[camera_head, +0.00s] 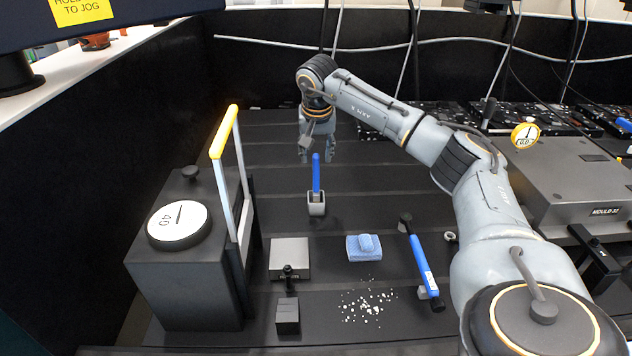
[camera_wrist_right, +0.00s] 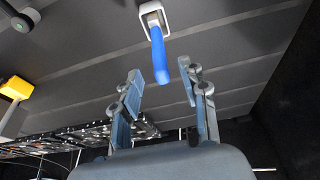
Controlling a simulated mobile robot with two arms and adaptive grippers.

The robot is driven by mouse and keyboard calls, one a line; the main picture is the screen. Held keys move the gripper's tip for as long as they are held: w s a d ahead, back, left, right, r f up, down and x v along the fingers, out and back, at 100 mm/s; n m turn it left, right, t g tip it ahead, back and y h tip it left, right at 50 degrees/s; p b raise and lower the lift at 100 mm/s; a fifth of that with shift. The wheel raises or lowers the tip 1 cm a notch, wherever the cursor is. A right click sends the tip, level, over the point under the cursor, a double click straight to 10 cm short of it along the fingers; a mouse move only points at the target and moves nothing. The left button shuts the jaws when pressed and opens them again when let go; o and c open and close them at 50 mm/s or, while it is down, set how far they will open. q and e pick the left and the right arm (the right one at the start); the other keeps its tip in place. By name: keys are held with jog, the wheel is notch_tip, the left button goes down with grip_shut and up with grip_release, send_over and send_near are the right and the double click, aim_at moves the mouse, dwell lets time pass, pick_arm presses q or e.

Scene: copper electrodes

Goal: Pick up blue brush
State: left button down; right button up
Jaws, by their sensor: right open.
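The blue brush (camera_head: 316,174) stands upright with its lower end in a small grey holder (camera_head: 316,207) on the dark slatted surface. In the right wrist view the blue brush (camera_wrist_right: 157,62) reaches from the white-grey holder (camera_wrist_right: 151,14) toward the space between the fingers. My right gripper (camera_head: 318,158) is just above and behind the brush top in the head view. It is open and empty, and its two fingers (camera_wrist_right: 161,88) stand apart with the brush tip near the gap. Whether a finger touches the brush cannot be told. My left gripper is not in view.
A dark box with a dial (camera_head: 179,222) and a yellow-topped handle (camera_head: 224,132) stand left. A blue sponge (camera_head: 364,248), white crumbs (camera_head: 367,306), a blue-handled tool (camera_head: 421,260) and a grey block (camera_head: 289,256) lie in front. A grey mould (camera_head: 575,180) stands right.

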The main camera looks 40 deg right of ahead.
aim_at(316, 171)
jog(key=p+x, duration=0.1)
jog(key=x, duration=0.3)
jog(key=shift+w+d+f, duration=0.15)
jog(key=shift+w+f, duration=0.05)
jog(key=shift+f, duration=0.05)
jog(key=p+x, duration=0.1)
jog(key=x, duration=0.1)
jog(key=shift+w+d+f, duration=0.15)
jog(key=shift+f, duration=0.15)
jog(key=shift+w+d+f, duration=0.1)
jog(key=shift+f, duration=0.45)
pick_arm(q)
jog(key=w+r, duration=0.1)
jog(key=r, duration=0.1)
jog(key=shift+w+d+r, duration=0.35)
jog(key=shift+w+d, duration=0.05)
pick_arm(e)
jog(key=shift+r, duration=0.1)
grip_shut()
